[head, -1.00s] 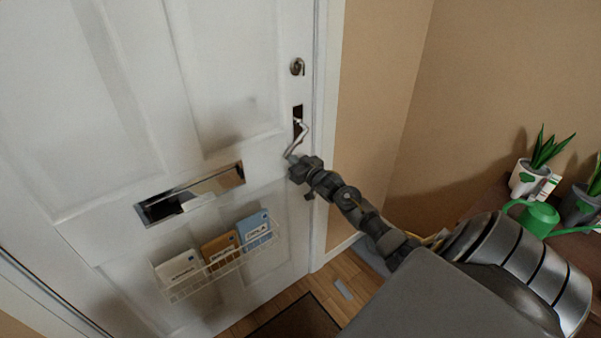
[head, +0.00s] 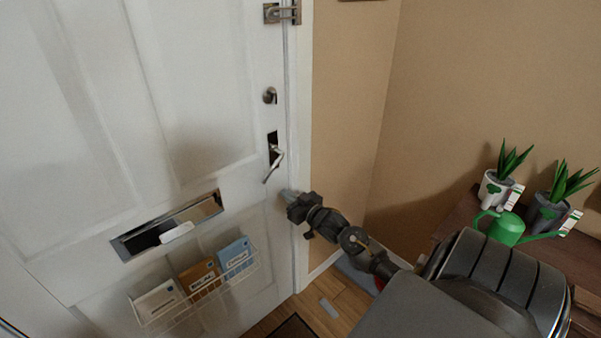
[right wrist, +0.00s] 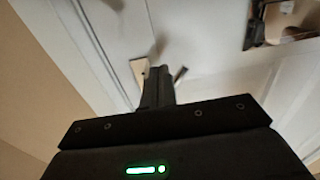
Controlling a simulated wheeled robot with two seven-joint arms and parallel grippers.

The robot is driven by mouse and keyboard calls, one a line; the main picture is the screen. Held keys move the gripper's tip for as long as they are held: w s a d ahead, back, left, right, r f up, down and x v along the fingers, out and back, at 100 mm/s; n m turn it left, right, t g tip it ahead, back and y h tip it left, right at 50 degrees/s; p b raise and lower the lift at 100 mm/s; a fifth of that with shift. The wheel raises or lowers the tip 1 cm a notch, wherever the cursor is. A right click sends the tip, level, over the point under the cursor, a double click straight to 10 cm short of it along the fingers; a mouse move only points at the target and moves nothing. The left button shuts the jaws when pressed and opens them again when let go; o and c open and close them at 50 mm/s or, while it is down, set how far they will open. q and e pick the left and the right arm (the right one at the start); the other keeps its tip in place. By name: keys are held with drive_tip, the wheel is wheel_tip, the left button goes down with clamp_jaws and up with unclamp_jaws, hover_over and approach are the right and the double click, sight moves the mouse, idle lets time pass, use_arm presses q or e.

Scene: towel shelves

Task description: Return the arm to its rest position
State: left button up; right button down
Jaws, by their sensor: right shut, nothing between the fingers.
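My right arm (head: 360,245) reaches from the lower right toward a white door (head: 150,90). My right gripper (head: 287,196) is shut and empty. It is just below and to the right of the silver door handle (head: 274,160), apart from it. In the right wrist view the shut fingers (right wrist: 158,88) point toward the door, with the handle plate (right wrist: 139,71) beyond them. My left gripper is in neither view.
The door has a knob (head: 270,96), a latch (head: 283,13), a mail slot (head: 135,243) and a wire rack (head: 215,286) holding several envelopes. At right, a wooden table (head: 452,222) bears potted plants (head: 496,187) and a green watering can (head: 507,230). A tan wall stands behind.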

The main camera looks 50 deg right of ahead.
drive_tip(key=s, duration=0.4)
drive_tip(key=shift+s+a+f+b, duration=0.1)
drive_tip(key=shift+a+f+b, duration=0.15)
drive_tip(key=shift+f+b, duration=0.05)
